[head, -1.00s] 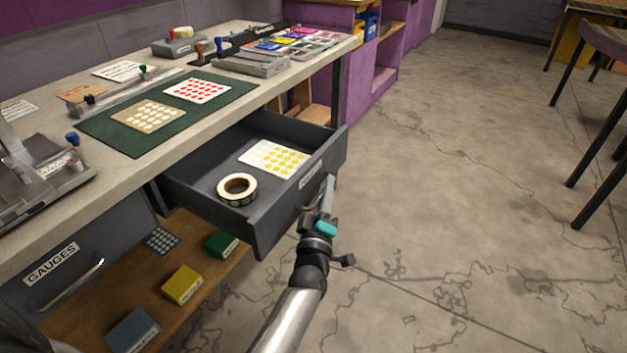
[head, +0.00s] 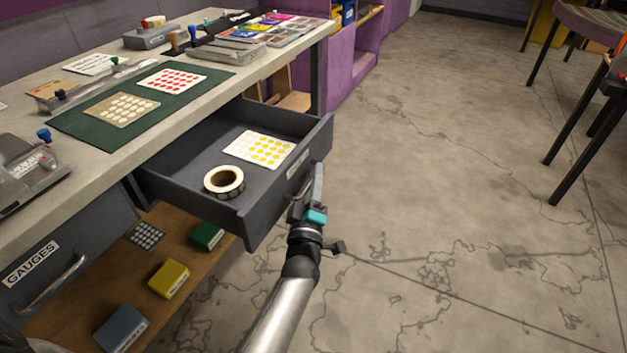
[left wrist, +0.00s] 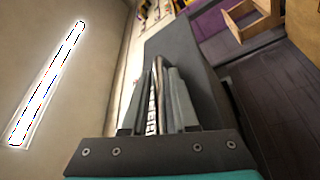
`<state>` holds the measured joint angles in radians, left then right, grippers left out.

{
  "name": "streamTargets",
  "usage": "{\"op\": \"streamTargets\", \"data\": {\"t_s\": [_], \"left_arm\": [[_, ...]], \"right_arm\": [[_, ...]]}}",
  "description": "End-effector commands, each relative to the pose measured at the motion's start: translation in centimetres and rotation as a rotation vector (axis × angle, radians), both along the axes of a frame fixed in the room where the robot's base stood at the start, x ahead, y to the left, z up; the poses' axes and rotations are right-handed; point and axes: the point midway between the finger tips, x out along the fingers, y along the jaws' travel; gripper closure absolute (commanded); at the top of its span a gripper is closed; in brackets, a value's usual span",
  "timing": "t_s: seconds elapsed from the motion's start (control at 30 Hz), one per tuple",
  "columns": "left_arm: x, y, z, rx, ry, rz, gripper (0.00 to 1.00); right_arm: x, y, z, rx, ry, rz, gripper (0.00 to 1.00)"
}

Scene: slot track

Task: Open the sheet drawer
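The sheet drawer (head: 258,212) is a dark grey drawer under the worktop. It stands well out from the bench, its inside exposed. Inside lie a white card with yellow dots (head: 262,147) and a roll of tape (head: 223,182). A small label is on its front; its wording is too small to read in the head view. My left gripper (head: 304,203) is at the drawer front. In the left wrist view the drawer handle (left wrist: 158,78) runs between its two fingers (left wrist: 157,108), and it appears shut on the handle. My right gripper is not in view.
The worktop (head: 215,107) above carries a green mat (head: 70,122), dotted cards and stamping tools. A shut drawer labelled GAUGES (head: 32,263) is at left. Boxes stand on the lower shelf (head: 190,275). The floor (head: 440,160) right of the drawer is clear; chairs stand farther right.

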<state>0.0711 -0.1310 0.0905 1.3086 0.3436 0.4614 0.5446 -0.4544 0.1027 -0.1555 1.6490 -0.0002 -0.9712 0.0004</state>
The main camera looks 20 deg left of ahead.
Motion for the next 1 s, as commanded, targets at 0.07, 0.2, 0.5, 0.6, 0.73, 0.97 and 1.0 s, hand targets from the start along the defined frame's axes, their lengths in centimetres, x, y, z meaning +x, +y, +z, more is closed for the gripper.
{"op": "streamTargets", "data": {"t_s": [0.07, 0.2, 0.5, 0.6, 0.73, 0.97, 1.0], "left_arm": [[-0.1, 0.0, 0.0, 0.001, 0.000, 0.000, 0.73], [-1.1, -0.3, -0.2, 0.001, 0.002, -0.001, 0.73], [-5.8, -1.6, -1.2, 0.000, 0.004, -0.001, 0.73], [-7.7, -2.1, -1.6, 0.000, 0.005, 0.000, 0.73], [-10.3, -2.8, -2.2, -0.001, 0.005, 0.000, 0.73], [-13.6, -3.7, -3.0, 0.001, 0.002, 0.000, 0.73], [-13.9, -3.8, -3.0, 0.001, 0.002, 0.000, 0.73]], "right_arm": [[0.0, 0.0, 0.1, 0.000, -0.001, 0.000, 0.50], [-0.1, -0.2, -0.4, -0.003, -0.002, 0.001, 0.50], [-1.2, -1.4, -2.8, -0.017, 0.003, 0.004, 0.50], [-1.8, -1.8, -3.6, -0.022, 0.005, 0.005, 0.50], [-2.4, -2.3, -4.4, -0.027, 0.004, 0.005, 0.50], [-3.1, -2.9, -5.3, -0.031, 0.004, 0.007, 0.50], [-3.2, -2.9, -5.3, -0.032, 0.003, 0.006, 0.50]]}}
